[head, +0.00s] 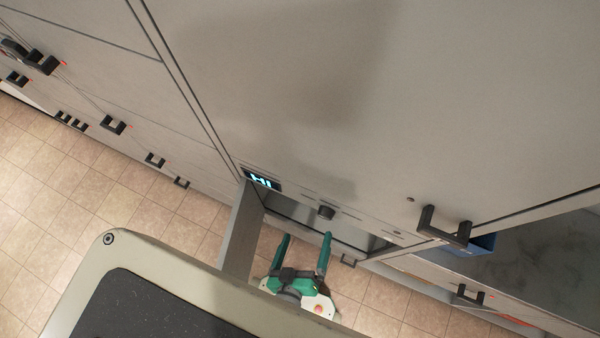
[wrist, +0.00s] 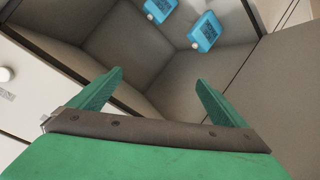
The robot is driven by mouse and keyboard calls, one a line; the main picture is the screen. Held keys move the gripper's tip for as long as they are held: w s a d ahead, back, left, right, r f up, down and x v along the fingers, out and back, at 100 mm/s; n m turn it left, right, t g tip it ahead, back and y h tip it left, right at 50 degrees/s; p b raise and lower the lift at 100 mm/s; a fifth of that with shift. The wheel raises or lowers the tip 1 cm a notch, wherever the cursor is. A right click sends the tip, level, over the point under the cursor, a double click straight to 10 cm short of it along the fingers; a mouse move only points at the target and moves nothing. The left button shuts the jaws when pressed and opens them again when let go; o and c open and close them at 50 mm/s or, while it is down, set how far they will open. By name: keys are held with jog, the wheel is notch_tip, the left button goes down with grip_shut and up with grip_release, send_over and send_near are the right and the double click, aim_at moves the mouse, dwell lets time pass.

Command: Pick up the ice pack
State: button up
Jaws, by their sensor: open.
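A blue ice pack (wrist: 204,32) with a white cap shows at the top of the wrist view, inside an open grey compartment (wrist: 135,50). A second, similar blue shape (wrist: 160,9) lies to its left, partly cut off by the frame; I cannot tell whether it is another pack or a reflection. My gripper (wrist: 158,80) has green fingers spread apart with nothing between them. The ice pack is beyond the fingertips, apart from them. In the head view my gripper (head: 305,240) is at the compartment opening, and the pack is hidden there.
An open door (head: 243,232) stands left of my gripper. A blue object (head: 482,244) sits in a bay at right. Tiled floor (head: 60,165) shows left.

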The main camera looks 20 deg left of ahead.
jog(key=w+a+f+n+g+h, duration=0.1)
jog(key=w+a+f+n, duration=0.2)
jog(key=f+n, duration=0.6)
jog(key=w+a+f+n+g, duration=0.1)
jog(key=w+a+f+n, duration=0.3)
jog(key=f+n, duration=0.45)
jog(key=shift+w+a+f+n+t+h, duration=0.45)
jog(key=shift+w+f+n, duration=1.05)
jog(key=shift+w, duration=1.8)
jog(key=shift+w+a+f+n+t, duration=0.3)
jog(key=shift+w+a+f+n, duration=0.8)
jog(key=shift+w, duration=2.2)
jog(key=shift+w+a+f+n+t+h, duration=0.3)
jog(key=shift+w+f+n, duration=1.05)
jog(key=shift+w+n, duration=1.5)
jog(key=shift+w+d+m, duration=0.1)
jog(key=shift+w+m, duration=0.35)
jog(key=shift+m, duration=0.05)
jog(key=shift+c, duration=0.7)
